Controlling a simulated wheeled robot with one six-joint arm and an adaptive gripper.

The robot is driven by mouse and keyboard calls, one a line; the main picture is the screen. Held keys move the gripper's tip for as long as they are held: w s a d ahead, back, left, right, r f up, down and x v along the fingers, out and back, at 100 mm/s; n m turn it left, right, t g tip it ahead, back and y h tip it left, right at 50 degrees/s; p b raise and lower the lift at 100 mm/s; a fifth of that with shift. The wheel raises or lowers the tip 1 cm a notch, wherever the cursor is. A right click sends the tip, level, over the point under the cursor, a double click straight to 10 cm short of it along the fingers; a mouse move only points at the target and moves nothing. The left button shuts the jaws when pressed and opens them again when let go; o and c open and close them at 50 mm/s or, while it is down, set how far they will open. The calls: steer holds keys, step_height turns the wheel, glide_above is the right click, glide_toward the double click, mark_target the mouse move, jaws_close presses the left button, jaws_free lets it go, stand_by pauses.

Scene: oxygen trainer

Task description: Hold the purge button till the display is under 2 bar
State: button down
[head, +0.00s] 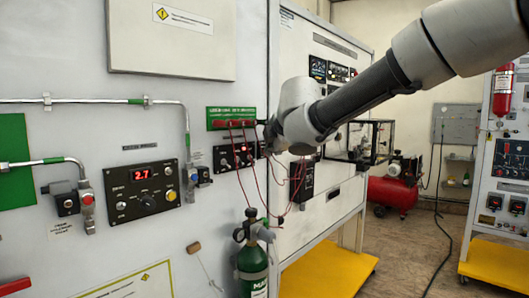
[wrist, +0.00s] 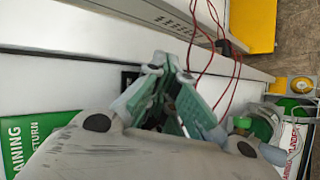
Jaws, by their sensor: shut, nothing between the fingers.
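A black control panel (head: 142,190) on the white wall board carries a red digital display (head: 142,172) reading 2.7. Below the display are a white button (head: 121,206), a black knob (head: 146,201) and a yellow button (head: 171,195). The labels are too small to read, so I cannot tell which is the purge button. My gripper (wrist: 158,72) is shut and empty in the wrist view. In the head view its fingertips are hidden by my wrist, which is to the right of the panel, apart from it. The panel does not show clearly in the wrist view.
A green gas cylinder (head: 252,265) stands below my wrist. Red wires (head: 243,165) hang from a green-and-red strip (head: 231,118) beside my wrist. Pipes and a valve (head: 86,200) lie left of the panel. The space directly before the panel looks clear.

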stand_by(0.8)
steer(key=shift+s+d, duration=0.5)
steer(key=shift+d, duration=0.1)
steer(key=shift+d, duration=0.1)
steer(key=shift+s+d, duration=0.8)
steer(key=shift+d, duration=0.15)
steer(key=shift+s+d, duration=0.75)
steer(key=shift+d, duration=0.2)
steer(key=shift+d, duration=0.1)
steer(key=s+d+f+m+g+h, duration=0.2)
steer(key=s+d+f+m, duration=0.25)
steer(key=d, duration=0.35)
steer(key=s+d+f+m+g+h, duration=0.1)
steer(key=s+d+f+m+g, duration=0.1)
steer(key=s+d+f+m, duration=0.5)
steer(key=s+d+f+m+g+h, duration=0.2)
steer(key=s+d+m, duration=0.2)
steer(key=d, duration=0.6)
steer(key=s+d+f+m+y, duration=0.1)
steer(key=s+d+m, duration=0.6)
steer(key=s, duration=0.7)
steer(key=d, duration=0.2)
steer(key=shift+s+d+g, duration=0.3)
steer(key=shift+s, duration=0.05)
